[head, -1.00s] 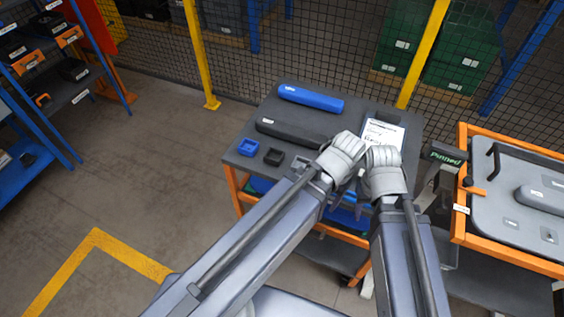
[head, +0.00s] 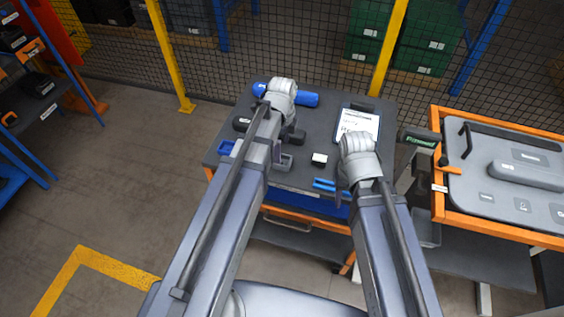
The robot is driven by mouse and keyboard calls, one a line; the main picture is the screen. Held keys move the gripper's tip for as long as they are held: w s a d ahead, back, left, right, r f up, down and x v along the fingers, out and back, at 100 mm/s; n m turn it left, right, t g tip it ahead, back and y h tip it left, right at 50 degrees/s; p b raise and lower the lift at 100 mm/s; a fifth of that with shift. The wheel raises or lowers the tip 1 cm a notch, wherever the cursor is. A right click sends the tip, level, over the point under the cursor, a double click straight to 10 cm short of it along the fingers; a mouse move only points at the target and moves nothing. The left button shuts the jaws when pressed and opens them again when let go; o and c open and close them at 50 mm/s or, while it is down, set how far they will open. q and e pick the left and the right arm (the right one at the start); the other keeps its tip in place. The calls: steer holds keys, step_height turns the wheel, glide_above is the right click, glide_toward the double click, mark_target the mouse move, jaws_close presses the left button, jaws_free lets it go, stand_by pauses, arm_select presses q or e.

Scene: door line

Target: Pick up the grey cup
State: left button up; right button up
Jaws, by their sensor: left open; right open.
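The grey cup (head: 284,163) is a small, square, open-topped piece near the front edge of the tool cart's dark top. My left gripper (head: 290,138) points down just behind the cup in the picture and is open. Whether it touches the cup cannot be told. My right gripper (head: 343,187) is open and points down at the cart's front edge, beside the blue-handled tool. Its fingers are largely hidden by its own wrist.
The cart top (head: 318,118) also holds a blue cup (head: 227,148), a blue case (head: 306,99), a dark case (head: 241,124), a clipboard (head: 358,122), a small white-topped block (head: 320,159) and a blue-handled tool (head: 326,186). An orange-framed cart (head: 437,170) stands right. Mesh fencing runs behind.

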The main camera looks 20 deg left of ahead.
mark_target(282, 163)
arm_select(q)
steer(key=shift+w+f+b, duration=0.15)
steer(key=shift+f+b, duration=3.75)
steer(key=shift+f, duration=0.05)
steer(key=shift+r, duration=0.1)
steer(key=c, duration=1.4)
steer(key=shift+r, duration=0.1)
step_height(282, 163, up, 10)
steer(key=p, duration=1)
